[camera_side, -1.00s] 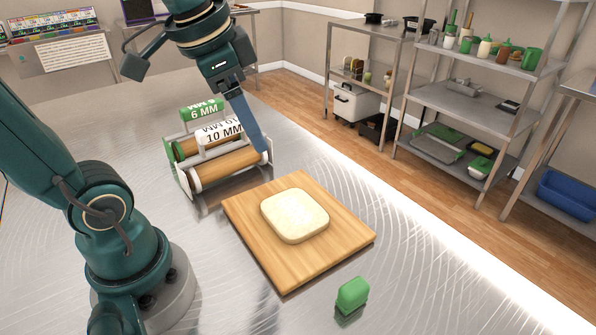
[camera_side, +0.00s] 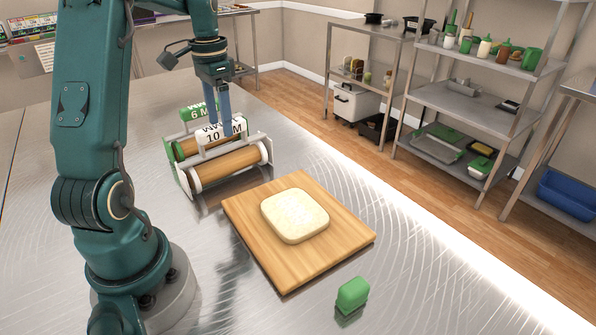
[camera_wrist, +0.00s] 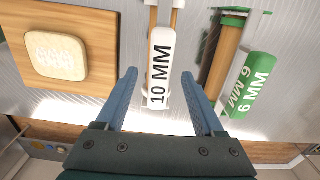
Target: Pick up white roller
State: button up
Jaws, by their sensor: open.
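The white roller (camera_side: 228,167) has white ends, a wooden barrel and a white handle marked 10 MM, and it rests in a rack on the metal table. In the wrist view its white handle (camera_wrist: 160,75) lies between my two fingers, with its marked end towards me. My gripper (camera_side: 219,124) is above the handle, pointing down, with its fingers apart. The wrist view shows my gripper (camera_wrist: 160,80) with one blue finger on each side of the handle and gaps on both sides. I cannot tell how far above the handle the fingertips are.
A green roller with a 6 MM handle (camera_side: 197,112) sits behind the white one, close by. A wooden board (camera_side: 258,240) with a pale dough slab (camera_side: 295,215) lies in front. A green block (camera_side: 352,294) stands near the front edge.

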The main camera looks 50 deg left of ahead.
jog(key=shift+f, duration=1.3)
grip_shut()
jog(key=shift+r, duration=0.15)
notch_tip(320, 180, up, 10)
jog(key=shift+f, duration=0.1)
jog(key=c, duration=1.1)
grip_release()
grip_shut()
